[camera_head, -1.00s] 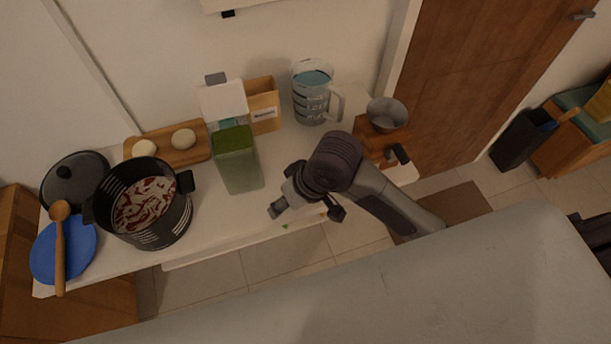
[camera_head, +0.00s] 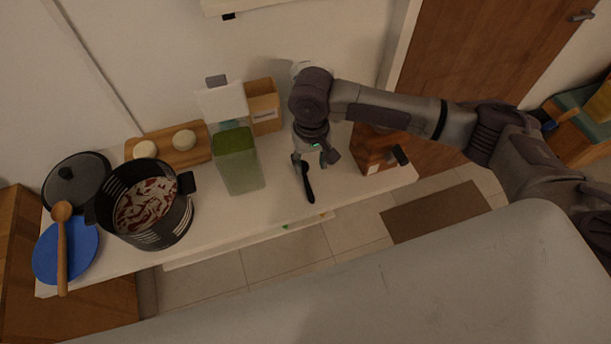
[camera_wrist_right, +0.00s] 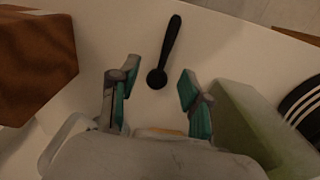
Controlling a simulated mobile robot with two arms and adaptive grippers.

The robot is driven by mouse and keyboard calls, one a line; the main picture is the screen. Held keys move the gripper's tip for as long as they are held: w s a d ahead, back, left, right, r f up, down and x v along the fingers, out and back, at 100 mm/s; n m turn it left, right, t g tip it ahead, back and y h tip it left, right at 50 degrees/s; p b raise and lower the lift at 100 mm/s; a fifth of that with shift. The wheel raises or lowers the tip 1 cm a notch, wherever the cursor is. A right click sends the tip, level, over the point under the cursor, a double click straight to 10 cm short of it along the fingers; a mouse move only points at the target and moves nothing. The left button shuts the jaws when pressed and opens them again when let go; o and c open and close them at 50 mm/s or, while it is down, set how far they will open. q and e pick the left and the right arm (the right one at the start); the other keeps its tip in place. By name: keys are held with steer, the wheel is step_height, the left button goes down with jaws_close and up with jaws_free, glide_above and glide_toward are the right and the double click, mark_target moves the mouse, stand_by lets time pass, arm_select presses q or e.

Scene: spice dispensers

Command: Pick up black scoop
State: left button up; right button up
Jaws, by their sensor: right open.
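The black scoop (camera_head: 308,186) lies on the white counter, its handle pointing toward the front edge in the head view. It shows whole in the right wrist view (camera_wrist_right: 164,55), with its round bowl nearest the gripper. My right gripper (camera_head: 316,160) is over the bowl end of the scoop. In the right wrist view the fingers (camera_wrist_right: 155,90) are open and spread on either side of the bowl, apart from it. How high they are above the counter is hard to tell. My left gripper is not in view.
Left of the gripper stands a clear container (camera_head: 238,165) with green contents. A wooden block (camera_head: 373,150) stands to the right. A black pot (camera_head: 152,215), a blue plate (camera_head: 84,250) and a wooden board (camera_head: 200,152) are further left. The counter around the scoop handle is bare.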

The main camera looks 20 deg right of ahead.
mark_target(306, 179)
step_height(306, 179, down, 2)
steer(key=f, duration=0.1)
steer(key=f+p, duration=0.1)
steer(key=f, duration=0.1)
steer(key=a+f, duration=0.1)
steer(key=shift+w+f+p, duration=0.3)
steer(key=shift+f+p, duration=0.05)
steer(key=shift+d+f, duration=0.1)
steer(key=shift+f, duration=0.3)
steer(key=shift+c, duration=0.2)
jaws_close()
